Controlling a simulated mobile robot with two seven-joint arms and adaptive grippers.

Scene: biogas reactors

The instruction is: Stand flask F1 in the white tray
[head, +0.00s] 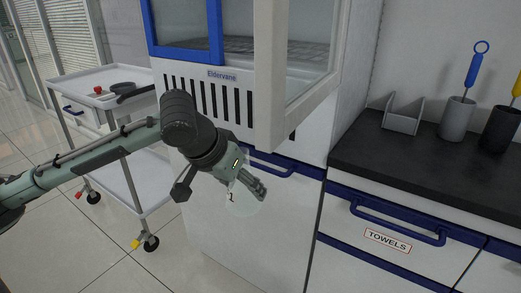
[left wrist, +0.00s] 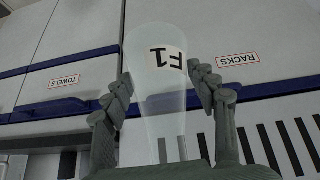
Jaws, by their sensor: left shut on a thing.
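Flask F1 (head: 241,200) is clear and faint, and hangs in the air in front of the white cabinet. In the left wrist view the flask (left wrist: 160,75) shows its white F1 label upside down in the picture. My left gripper (head: 247,183) is shut on it, with one finger on each side of the glass in the left wrist view. The flask's outline is hard to see against the white cabinet in the head view. I cannot make out a separate white tray in either view. My right gripper is not in view.
A white trolley (head: 97,75) at left carries a dark pan and a small red thing. An open glass sash frame (head: 268,80) juts out above the flask. A dark counter (head: 420,160) at right holds a grey holder and two brush pots. Blue drawer handles stick out.

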